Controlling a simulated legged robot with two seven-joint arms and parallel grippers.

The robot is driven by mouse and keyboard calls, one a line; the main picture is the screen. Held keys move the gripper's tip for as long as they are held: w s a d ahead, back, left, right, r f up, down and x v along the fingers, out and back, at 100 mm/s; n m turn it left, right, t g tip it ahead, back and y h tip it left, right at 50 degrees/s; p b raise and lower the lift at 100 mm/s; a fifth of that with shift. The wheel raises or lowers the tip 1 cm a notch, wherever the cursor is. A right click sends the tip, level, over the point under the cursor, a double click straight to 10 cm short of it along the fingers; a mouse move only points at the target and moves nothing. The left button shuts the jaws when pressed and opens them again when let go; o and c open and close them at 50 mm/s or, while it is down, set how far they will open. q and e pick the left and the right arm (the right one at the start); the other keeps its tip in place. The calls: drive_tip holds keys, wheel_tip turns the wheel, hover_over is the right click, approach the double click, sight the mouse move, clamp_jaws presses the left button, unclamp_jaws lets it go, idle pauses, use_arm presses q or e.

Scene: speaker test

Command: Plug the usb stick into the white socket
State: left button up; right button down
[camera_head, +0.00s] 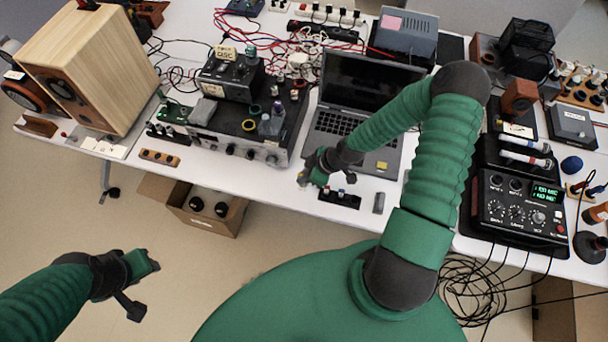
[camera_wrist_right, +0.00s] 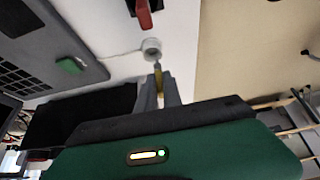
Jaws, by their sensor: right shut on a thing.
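The stick's tip points at a round white piece with a pale cable, which looks like the white socket (camera_wrist_right: 151,45). The tip appears very close to it; I cannot tell whether they touch. The fingers hide part of the stick. My left gripper (camera_head: 142,283) is open and empty over the floor, away from the table.
A black holder (camera_head: 340,198) with small items lies at the table's front edge, beside a grey bar (camera_head: 378,203). The open laptop (camera_head: 352,120) stands behind. An amplifier (camera_head: 238,138) and a wooden speaker (camera_head: 95,62) stand left. A mixer (camera_head: 518,210) stands right.

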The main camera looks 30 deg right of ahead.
use_arm(q)
drive_tip(key=shift+d, duration=0.1)
use_arm(e)
drive_tip(key=shift+d, duration=0.1)
drive_tip(key=shift+d+f, duration=0.2)
drive_tip(key=shift+d, duration=0.1)
use_arm(q)
drive_tip(key=shift+d, duration=0.2)
drive_tip(key=shift+a+f, duration=0.1)
drive_tip(key=shift+a, duration=0.1)
drive_tip(key=shift+d+f+b, duration=0.1)
drive_tip(key=shift+f+b, duration=0.1)
drive_tip(key=shift+b, duration=0.15)
use_arm(e)
drive_tip(key=shift+d+f, duration=0.1)
drive_tip(key=shift+f, duration=0.2)
